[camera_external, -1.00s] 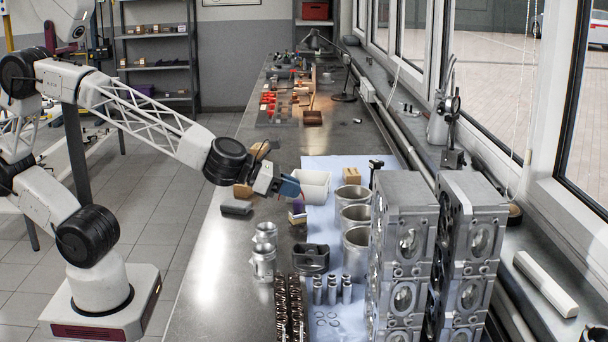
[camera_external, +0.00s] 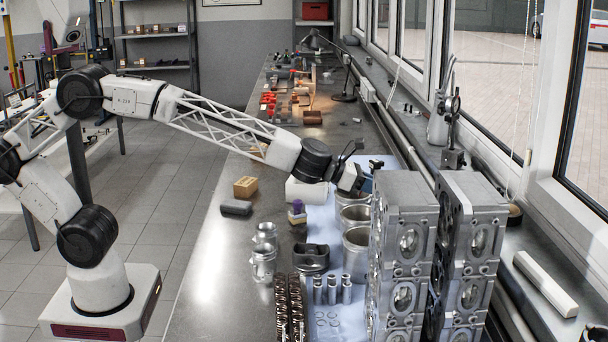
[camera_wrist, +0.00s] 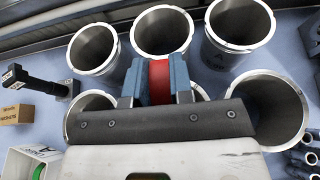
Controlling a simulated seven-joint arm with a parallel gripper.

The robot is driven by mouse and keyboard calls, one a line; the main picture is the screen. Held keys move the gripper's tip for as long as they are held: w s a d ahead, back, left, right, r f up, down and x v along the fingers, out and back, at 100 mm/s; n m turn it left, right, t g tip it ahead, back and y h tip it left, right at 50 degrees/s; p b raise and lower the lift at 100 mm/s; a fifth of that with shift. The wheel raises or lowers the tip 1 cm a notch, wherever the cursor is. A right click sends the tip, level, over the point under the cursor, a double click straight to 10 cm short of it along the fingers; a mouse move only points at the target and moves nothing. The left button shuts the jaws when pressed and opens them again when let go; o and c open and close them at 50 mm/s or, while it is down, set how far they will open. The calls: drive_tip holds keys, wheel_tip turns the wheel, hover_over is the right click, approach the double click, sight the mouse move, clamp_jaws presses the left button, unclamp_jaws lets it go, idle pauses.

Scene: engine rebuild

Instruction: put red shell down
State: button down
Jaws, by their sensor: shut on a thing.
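My gripper (camera_wrist: 159,90) is shut on a red shell (camera_wrist: 159,72), which sits upright between its two blue fingers in the wrist view. In the external view my gripper (camera_external: 368,184) is over the blue cloth, beside the top of the tall metal engine blocks (camera_external: 403,197) and above the metal cylinder sleeves. The red shell cannot be made out there. In the wrist view, several open metal sleeves surround the gripper, one at the upper middle (camera_wrist: 162,33) and one at the right (camera_wrist: 272,108). I cannot tell whether the shell touches a sleeve.
A black tool (camera_wrist: 35,82) and a brown box (camera_wrist: 16,114) lie at the wrist view's left, with a white container (camera_wrist: 18,160) below. The bench's left strip (camera_external: 212,280) is clear.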

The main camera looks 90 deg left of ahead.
drive_tip(key=shift+w+a+f, duration=0.3)
drive_tip(key=shift+w+a, duration=0.15)
drive_tip(key=shift+w, duration=0.15)
drive_tip(key=shift+w+a+f, duration=0.25)
drive_tip(key=shift+w+a, duration=0.15)
drive_tip(key=shift+w, duration=0.2)
drive_tip(key=shift+s+d, duration=0.55)
drive_tip(key=shift+d, duration=1.15)
drive_tip(key=n+y, duration=0.5)
hover_over(241, 297)
drive_tip(key=shift+g, duration=0.4)
wheel_tip(241, 297, down, 10)
drive_tip(key=shift+r, duration=0.15)
drive_tip(key=shift+m, duration=0.3)
drive_tip(key=shift+f, duration=0.2)
drive_tip(key=shift+f, duration=2.35)
